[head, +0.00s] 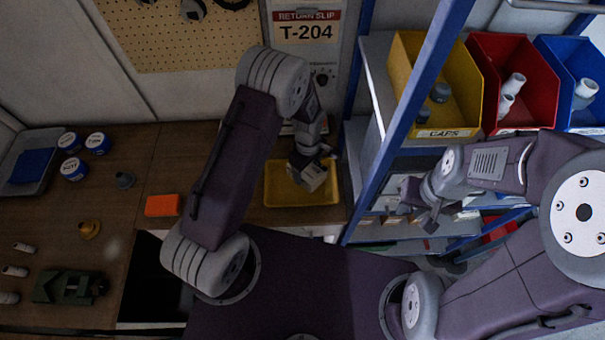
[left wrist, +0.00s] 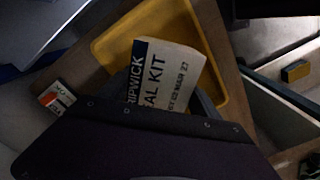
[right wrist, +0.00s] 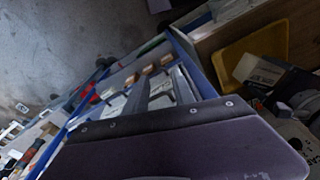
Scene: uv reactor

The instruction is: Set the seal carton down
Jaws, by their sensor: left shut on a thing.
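The seal carton (head: 314,178) is a small white box with a dark blue band. My left gripper (head: 308,164) is shut on it, over the yellow tray (head: 274,192) on the wooden bench. The left wrist view shows the carton (left wrist: 172,76) lettered "SEAL KIT", tilted against the tray (left wrist: 112,42); I cannot tell whether it touches the tray floor. The fingers are mostly hidden there. My right gripper (head: 430,216) is empty and apart from the carton, in front of the shelf rack; its fingers look spread. The right wrist view also shows the tray (right wrist: 268,44) and carton (right wrist: 262,74).
A blue-framed rack with yellow (head: 455,85), red (head: 520,70) and blue (head: 570,85) bins stands right of the tray. An orange block (head: 162,205), a green device (head: 66,288) and several round tins are on the bench at left. A pegboard is behind.

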